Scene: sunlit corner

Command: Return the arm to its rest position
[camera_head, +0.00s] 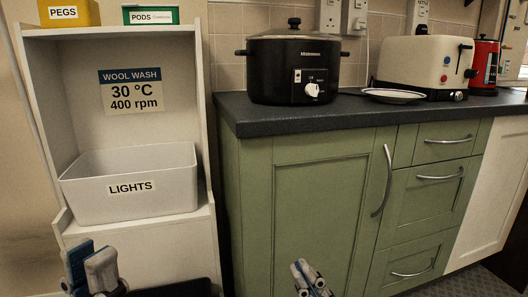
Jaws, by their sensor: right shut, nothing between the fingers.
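My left gripper (91,264) shows at the bottom left, in front of the white shelf unit. Its two fingertips point up and sit close together, one bluish and one grey. The picture does not show clearly whether there is a gap between them. My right gripper (307,275) shows at the bottom centre, in front of the green cupboard door. Its fingers are shut with nothing between them. Most of both arms is out of the picture.
A white shelf unit (207,235) holds a white LIGHTS bin (130,207), with PEGS (75,12) and PODS boxes (150,14) on top. Right, a dark worktop (240,117) over a green cupboard (300,190) bears a slow cooker (290,65), plate (393,95), toaster (425,65) and red kettle (485,65).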

